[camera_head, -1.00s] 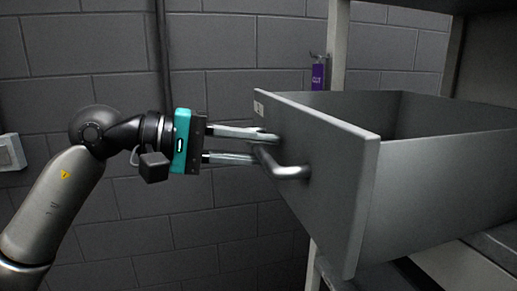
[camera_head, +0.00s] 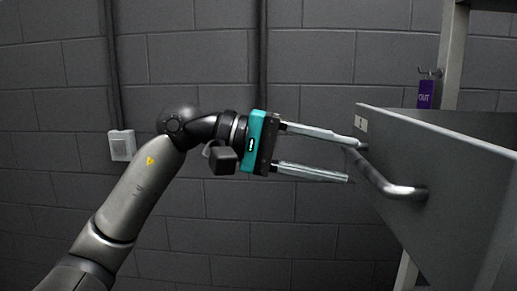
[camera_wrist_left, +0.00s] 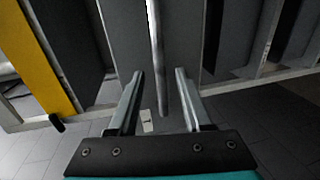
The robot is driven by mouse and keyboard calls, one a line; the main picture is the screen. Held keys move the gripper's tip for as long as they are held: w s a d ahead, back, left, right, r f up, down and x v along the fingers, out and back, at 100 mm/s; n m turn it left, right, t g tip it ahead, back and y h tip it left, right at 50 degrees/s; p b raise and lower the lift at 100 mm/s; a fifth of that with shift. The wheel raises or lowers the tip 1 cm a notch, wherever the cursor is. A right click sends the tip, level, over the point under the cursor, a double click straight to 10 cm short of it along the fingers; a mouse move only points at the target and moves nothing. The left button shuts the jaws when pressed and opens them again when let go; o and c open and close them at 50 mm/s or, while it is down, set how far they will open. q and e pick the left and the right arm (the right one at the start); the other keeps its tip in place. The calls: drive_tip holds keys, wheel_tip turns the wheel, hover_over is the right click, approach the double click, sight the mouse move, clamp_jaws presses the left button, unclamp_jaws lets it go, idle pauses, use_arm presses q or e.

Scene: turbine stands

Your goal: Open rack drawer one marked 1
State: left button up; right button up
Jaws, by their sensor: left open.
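The grey drawer (camera_head: 450,185) stands pulled out at the right of the head view, with a small pale label (camera_head: 361,124) at its front's upper corner; the number is too small to read. My left gripper (camera_head: 356,162) is open at the handle's far end, fingers wide apart. In the left wrist view the handle (camera_wrist_left: 156,45) runs between the open fingers (camera_wrist_left: 159,75), with the drawer front (camera_wrist_left: 182,35) behind it. I cannot tell whether a finger touches it. My right gripper is not in view.
A rack post (camera_head: 452,55) rises behind the drawer, with a purple tag (camera_head: 426,95) hanging on it. A grey block wall (camera_head: 190,60) with a small switch box (camera_head: 122,145) lies behind my arm. A yellow panel (camera_wrist_left: 40,50) shows in the wrist view.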

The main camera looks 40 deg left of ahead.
use_arm(q)
drive_tip(key=b+v, duration=0.2)
drive_tip(key=v, duration=0.8)
drive_tip(key=shift+s+a+b, duration=0.25)
drive_tip(key=shift+s+b, duration=0.05)
drive_tip(key=shift+r, duration=0.1)
